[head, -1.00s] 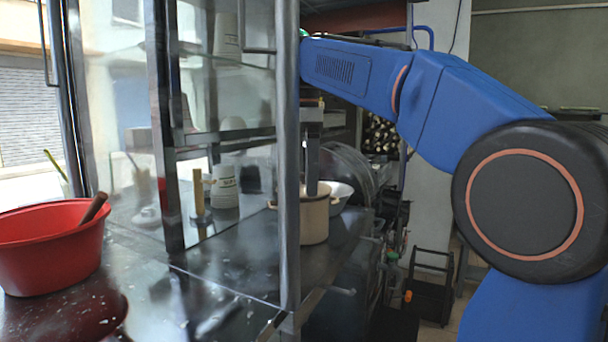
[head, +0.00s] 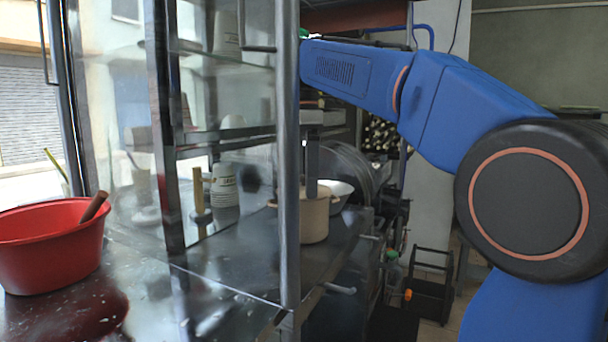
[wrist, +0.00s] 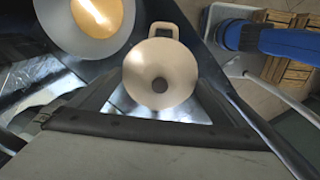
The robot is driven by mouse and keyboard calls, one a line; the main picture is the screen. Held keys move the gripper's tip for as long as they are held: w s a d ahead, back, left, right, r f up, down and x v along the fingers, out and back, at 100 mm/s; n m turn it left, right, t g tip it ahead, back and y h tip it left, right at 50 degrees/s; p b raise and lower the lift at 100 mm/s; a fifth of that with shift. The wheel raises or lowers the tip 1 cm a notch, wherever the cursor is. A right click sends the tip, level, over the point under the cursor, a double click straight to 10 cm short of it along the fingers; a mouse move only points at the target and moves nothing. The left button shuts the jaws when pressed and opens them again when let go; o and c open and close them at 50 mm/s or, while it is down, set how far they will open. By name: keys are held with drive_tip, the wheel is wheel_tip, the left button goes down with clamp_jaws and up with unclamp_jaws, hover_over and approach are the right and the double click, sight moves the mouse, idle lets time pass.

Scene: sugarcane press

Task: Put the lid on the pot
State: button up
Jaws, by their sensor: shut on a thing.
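The beige pot (head: 315,222) stands on the dark counter behind the glass cabinet's post. Its side handles show partly. My gripper (head: 312,188) is upright over it, one dark finger reaching down to the pot's rim. In the wrist view, a pale beige disc (wrist: 140,75) with a dark round spot in its middle sits between the dark fingers of my gripper (wrist: 160,92); I take it for the lid, held at the pot's mouth. A pot handle (wrist: 163,29) sticks out beyond it. Whether the lid touches the rim all round cannot be told.
A white bowl (head: 341,188) stands close behind the pot and shows at the upper left of the wrist view (wrist: 88,45). A metal post (head: 288,160) stands in front of the pot's left side. A red basin (head: 48,245) and stacked cups (head: 224,186) are farther left.

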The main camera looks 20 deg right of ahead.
drive_tip(key=shift+f, duration=0.1)
drive_tip(key=o, duration=0.7)
